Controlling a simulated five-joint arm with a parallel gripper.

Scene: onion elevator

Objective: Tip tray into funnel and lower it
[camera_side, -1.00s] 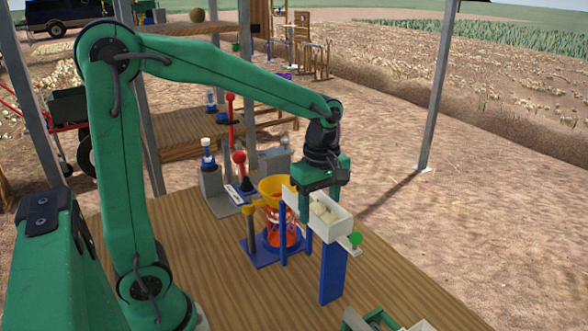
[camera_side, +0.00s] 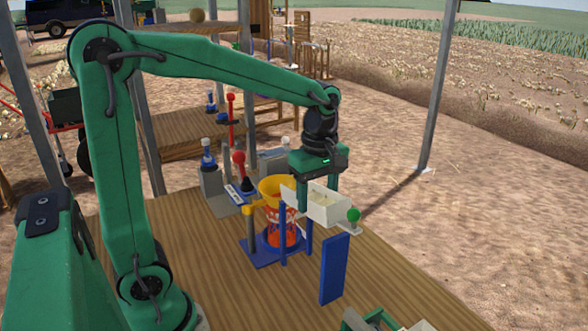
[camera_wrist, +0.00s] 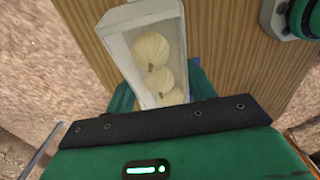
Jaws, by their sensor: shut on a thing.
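The white tray (camera_side: 329,208) is off the blue support post (camera_side: 334,270), with a visible gap below it. My gripper (camera_side: 317,200) is shut on the tray from above. In the wrist view, pale onions (camera_wrist: 151,48) lie inside the tray (camera_wrist: 117,55). Below the funnel, a red net bag (camera_side: 282,230) hangs within a blue stand (camera_side: 262,252). My fingertips are partly hidden by the tray.
Levers with a red knob (camera_side: 238,158) and a blue-and-white knob (camera_side: 207,150) stand behind the funnel. A green frame (camera_side: 375,320) stands at the table's front edge. The wooden table (camera_side: 215,270) is clear left of the stand.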

